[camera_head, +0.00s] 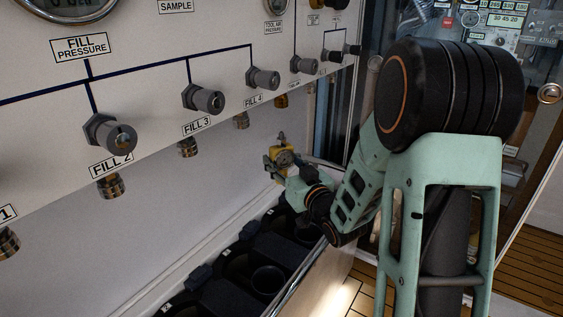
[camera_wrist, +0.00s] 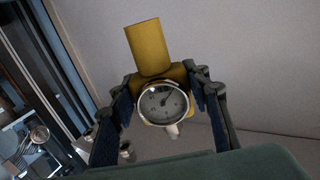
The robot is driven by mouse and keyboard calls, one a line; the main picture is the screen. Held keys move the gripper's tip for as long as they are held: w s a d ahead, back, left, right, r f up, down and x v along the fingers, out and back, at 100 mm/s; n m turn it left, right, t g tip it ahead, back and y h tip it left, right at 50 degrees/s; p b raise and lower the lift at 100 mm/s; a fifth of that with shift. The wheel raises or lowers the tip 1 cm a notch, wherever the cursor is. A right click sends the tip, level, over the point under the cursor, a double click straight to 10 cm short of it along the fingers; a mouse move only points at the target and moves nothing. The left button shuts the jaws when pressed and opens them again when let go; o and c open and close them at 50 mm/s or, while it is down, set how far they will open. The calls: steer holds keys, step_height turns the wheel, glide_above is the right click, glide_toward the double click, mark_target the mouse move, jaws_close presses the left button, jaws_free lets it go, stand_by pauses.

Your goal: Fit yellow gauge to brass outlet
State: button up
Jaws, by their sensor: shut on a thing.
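The yellow gauge (camera_wrist: 149,52) has a yellow cylinder body and a round dial with a metal rim. In the wrist view my gripper (camera_wrist: 165,92) is shut on it, with a finger on each side and the dial facing the camera. In the head view the gauge (camera_head: 283,157) and my gripper (camera_head: 284,168) are small, beside the panel's lower right part. Brass outlets hang under the panel: below FILL 2 (camera_head: 111,187), below FILL 3 (camera_head: 187,147), below FILL 4 (camera_head: 241,120), and one farther right (camera_head: 281,101). The gauge appears apart from them.
The white panel (camera_head: 150,70) carries several grey valve knobs, including one at FILL 3 (camera_head: 204,99). A dark rack with round openings (camera_head: 268,279) stands below, behind a metal rail (camera_head: 297,277). A glass-fronted cabinet is at the right. Open air lies between the outlets and the rack.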

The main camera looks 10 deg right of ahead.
mark_target(284, 141)
steer(key=shift+r+p, duration=1.5)
steer(key=shift+r, duration=1.1)
steer(key=shift+b, duration=0.7)
steer(key=shift+r, duration=0.2)
steer(key=shift+r+p, duration=0.3)
steer(key=shift+r, duration=0.05)
steer(key=shift+r+p, duration=0.7)
steer(key=shift+r, duration=0.45)
steer(key=o, duration=1.6)
steer(key=shift+f, duration=0.1)
